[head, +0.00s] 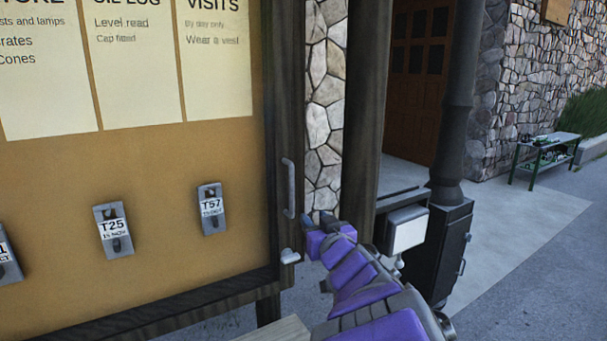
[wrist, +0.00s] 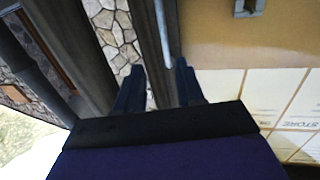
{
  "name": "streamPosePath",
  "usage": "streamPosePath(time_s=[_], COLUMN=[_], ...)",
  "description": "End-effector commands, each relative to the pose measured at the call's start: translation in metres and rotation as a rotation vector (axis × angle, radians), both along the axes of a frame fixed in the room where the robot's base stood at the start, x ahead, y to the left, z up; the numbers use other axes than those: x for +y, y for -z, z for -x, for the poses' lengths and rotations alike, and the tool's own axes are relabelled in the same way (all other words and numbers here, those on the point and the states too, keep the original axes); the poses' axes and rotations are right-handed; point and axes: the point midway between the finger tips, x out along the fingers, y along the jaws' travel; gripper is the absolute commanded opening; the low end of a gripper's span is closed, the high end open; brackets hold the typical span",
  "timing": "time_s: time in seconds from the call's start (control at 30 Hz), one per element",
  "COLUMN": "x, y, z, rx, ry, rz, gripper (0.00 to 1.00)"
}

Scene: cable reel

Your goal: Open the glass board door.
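The board door (head: 278,120) has a dark wooden frame and looks shut over the tan board (head: 60,180). Its glass is hard to make out. An upright grey bar handle (head: 289,188) sits on its right side. A small pale metal fitting (head: 289,256) sits below the handle. My gripper (head: 319,218) is just right of the handle's lower end. In the wrist view my gripper (wrist: 159,66) is open with nothing held, and the handle (wrist: 162,35) shows in line with the gap between its fingers. I cannot tell whether they touch.
Tags (head: 114,231) hang on the board below paper notices (head: 135,70). A dark post (head: 363,110) stands close right of my gripper, with a stone wall (head: 325,100) behind. A dark cabinet (head: 452,250) and a green bench (head: 545,155) stand right. Pavement (head: 540,250) is open at right.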

Motion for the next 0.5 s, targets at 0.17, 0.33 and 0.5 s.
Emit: streamPosePath(time_s=[0.17,0.33,0.5], x=[0.01,0.016,0.03], y=[-0.005,-0.006,-0.005], z=[-0.005,-0.022,-0.047], rx=[-0.016,-0.018,-0.017], ry=[-0.035,-0.033,-0.035], rz=[-0.011,-0.01,-0.008], gripper=[0.38,0.38,0.38])
